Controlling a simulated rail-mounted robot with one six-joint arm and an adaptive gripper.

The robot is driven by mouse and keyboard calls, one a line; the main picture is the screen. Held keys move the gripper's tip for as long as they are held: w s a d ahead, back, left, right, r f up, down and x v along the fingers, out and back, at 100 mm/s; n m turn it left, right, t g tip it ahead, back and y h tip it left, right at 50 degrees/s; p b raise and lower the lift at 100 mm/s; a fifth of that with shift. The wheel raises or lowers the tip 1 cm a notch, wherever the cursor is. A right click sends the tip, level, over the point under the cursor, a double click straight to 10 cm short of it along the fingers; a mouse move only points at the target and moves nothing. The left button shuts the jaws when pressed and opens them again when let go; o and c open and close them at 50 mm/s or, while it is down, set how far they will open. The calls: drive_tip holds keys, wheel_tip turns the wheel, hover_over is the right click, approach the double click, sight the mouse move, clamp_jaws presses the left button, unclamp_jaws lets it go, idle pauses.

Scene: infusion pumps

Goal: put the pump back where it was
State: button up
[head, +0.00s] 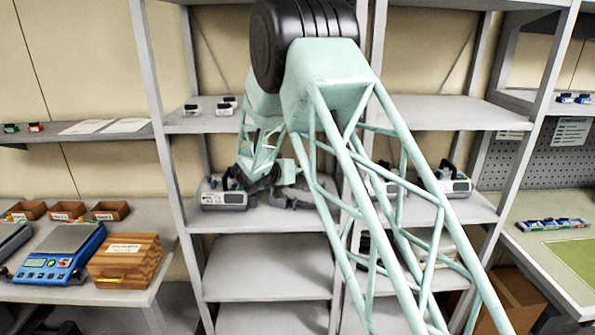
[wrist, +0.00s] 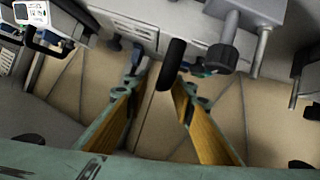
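In the head view, a pale grey pump (head: 224,198) with a dark handle stands on the middle shelf of the left rack bay. The end of my arm is just to its right, and my gripper overlaps other grey and dark parts there, so its fingers are hard to make out. In the wrist view, the two yellow-padded fingers of my gripper (wrist: 162,80) are spread apart. A dark rounded bar (wrist: 172,64), perhaps a handle, shows between their tips, with a visible gap to the left finger. A grey device body (wrist: 185,18) lies beyond the tips.
More pumps (head: 455,184) stand on the same level in the right bay, partly behind my arm. A black-handled device (wrist: 32,14) is at the upper left of the wrist view. The shelf below (head: 268,275) is bare. A wooden box (head: 125,262) and blue scale (head: 58,262) sit left.

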drive_tip(key=p+v, duration=0.1)
drive_tip(key=v, duration=1.1)
idle(0.8)
drive_tip(key=shift+r, duration=0.1)
